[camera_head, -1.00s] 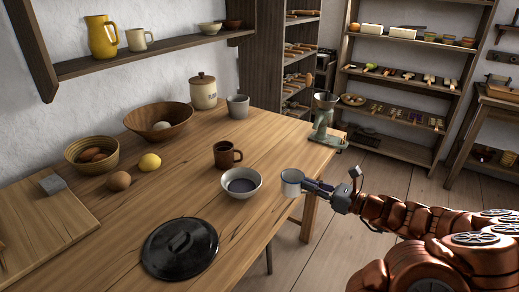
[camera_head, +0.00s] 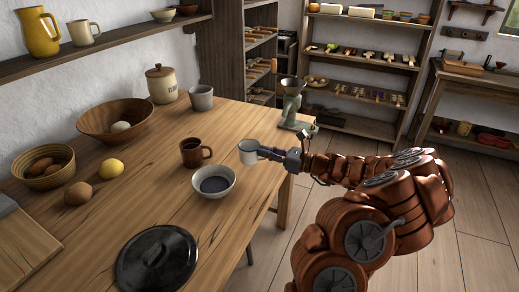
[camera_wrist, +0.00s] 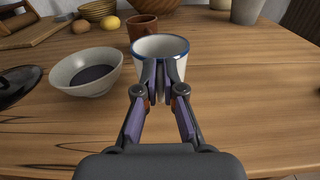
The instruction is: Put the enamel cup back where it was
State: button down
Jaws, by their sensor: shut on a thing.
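The white enamel cup (camera_head: 248,151) with a blue rim is held upright by my gripper (camera_head: 276,154) near the right edge of the table. In the wrist view the enamel cup (camera_wrist: 160,49) faces me, and my gripper (camera_wrist: 159,88) is shut on its near side, fingertips at the wall. The cup looks empty inside. Whether its base touches the table cannot be told.
The wooden table (camera_head: 170,225) bears a speckled bowl (camera_head: 213,189) left of the cup, a brown mug (camera_head: 194,153), a black lid (camera_head: 156,258), a grey cup (camera_head: 201,97), a lidded jar (camera_head: 161,84) and a grinder (camera_head: 291,104). Table between cup and grinder is clear.

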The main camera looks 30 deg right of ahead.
jog(key=w+d, duration=0.1)
jog(key=w, duration=0.4)
jog(key=w+d, duration=0.1)
jog(key=w, duration=0.1)
jog(key=shift+w+d+f, duration=0.2)
jog(key=shift+d+f, duration=0.1)
jog(key=shift+f, duration=0.1)
jog(key=shift+f+p, duration=0.3)
jog(key=shift+f, duration=1.45)
jog(key=c, duration=1.3)
grip_release()
jog(key=shift+f, duration=0.1)
